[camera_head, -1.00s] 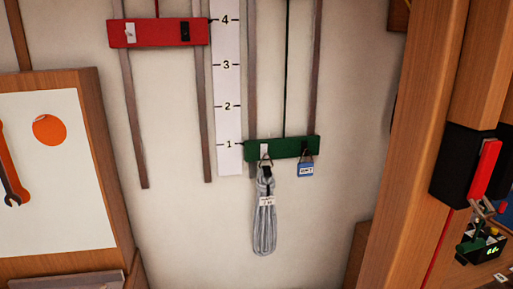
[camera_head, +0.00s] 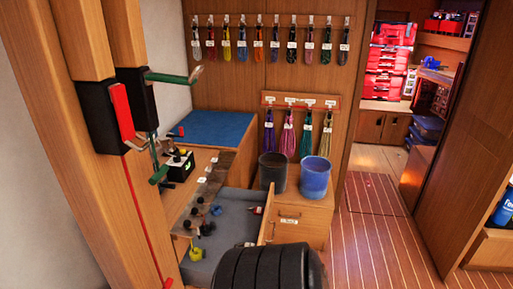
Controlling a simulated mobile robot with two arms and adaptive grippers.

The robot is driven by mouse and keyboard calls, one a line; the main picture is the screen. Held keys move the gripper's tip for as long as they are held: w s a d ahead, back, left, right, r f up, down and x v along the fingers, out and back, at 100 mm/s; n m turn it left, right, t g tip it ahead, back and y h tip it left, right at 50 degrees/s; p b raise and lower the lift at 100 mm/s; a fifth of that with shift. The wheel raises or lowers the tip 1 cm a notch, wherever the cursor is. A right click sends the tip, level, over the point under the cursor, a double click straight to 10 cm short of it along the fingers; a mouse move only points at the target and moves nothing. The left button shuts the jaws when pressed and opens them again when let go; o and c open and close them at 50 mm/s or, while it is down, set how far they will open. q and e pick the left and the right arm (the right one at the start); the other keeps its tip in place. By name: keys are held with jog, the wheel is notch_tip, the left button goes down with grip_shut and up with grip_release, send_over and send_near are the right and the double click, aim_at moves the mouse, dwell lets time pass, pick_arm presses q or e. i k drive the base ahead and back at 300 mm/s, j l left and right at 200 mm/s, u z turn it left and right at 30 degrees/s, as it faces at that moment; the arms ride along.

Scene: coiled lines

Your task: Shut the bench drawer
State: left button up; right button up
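The bench (camera_head: 187,185) has a wooden body and a blue top, and stands left of centre behind a wooden post. A grey-lined open drawer (camera_head: 232,222) shows at its front, pulled out toward the right. A small red-and-dark item (camera_head: 256,210) and a yellow item (camera_head: 196,252) show at the drawer. Its near end is partly hidden behind a black ribbed object at the bottom edge. Neither of my grippers is in view.
The black ribbed object (camera_head: 268,268) is cut off below. A dark bucket (camera_head: 272,173) and a blue bucket (camera_head: 314,178) stand on a wooden cabinet (camera_head: 300,222) right of the drawer. The striped floor (camera_head: 375,235) is clear on the right. Coiled lines hang behind.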

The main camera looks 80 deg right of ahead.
aim_at(236, 226)
jog(key=z, duration=0.45)
jog(key=k+z, duration=0.1)
jog(key=z, duration=0.75)
jog(key=k+z, duration=0.1)
jog(key=z, duration=0.75)
jog(key=l+z, duration=0.1)
jog(key=z, duration=0.3)
jog(key=k, duration=0.05)
